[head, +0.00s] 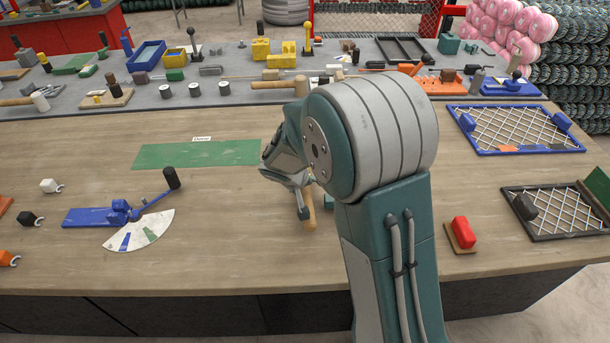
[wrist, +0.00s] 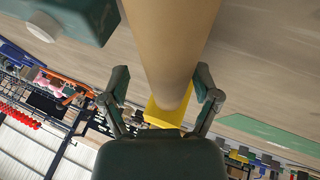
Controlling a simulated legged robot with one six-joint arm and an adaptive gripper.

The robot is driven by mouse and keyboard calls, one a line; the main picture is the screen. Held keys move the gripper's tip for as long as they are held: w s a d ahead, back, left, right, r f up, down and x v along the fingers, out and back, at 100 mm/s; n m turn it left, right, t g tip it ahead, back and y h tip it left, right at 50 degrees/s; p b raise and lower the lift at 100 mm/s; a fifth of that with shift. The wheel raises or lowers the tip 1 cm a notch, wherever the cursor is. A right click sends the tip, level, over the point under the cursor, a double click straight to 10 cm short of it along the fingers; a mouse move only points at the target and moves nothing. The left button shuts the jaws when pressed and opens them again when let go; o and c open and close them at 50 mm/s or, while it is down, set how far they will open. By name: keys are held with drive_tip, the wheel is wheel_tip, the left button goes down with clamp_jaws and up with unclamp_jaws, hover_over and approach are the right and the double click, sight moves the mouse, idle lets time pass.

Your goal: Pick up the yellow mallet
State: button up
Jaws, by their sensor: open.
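The yellow mallet shows in the wrist view as a thick tan wooden handle (wrist: 168,45) running down the picture to a yellow head (wrist: 165,115), partly hidden behind my gripper. My gripper (wrist: 161,82) is open, with one finger on each side of the handle near the head. Whether the fingers touch it cannot be told. In the head view my gripper (head: 301,200) is low over the wooden table, and a short piece of the tan handle (head: 309,208) shows beside it. My arm hides the rest of the mallet there.
A green mat (head: 200,154) lies left of my gripper, and a blue lever gauge (head: 118,214) stands further left. A red block (head: 461,232) and netted frames (head: 513,128) are to the right. The grey back shelf (head: 230,90) holds many tools.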

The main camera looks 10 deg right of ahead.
drive_tip(key=shift+a+f, duration=0.2)
drive_tip(key=shift+a, duration=0.6)
drive_tip(key=shift+d, duration=0.55)
drive_tip(key=shift+a, duration=0.1)
drive_tip(key=c, duration=0.8)
drive_tip(key=shift+a, duration=0.1)
clamp_jaws()
drive_tip(key=shift+a, duration=0.1)
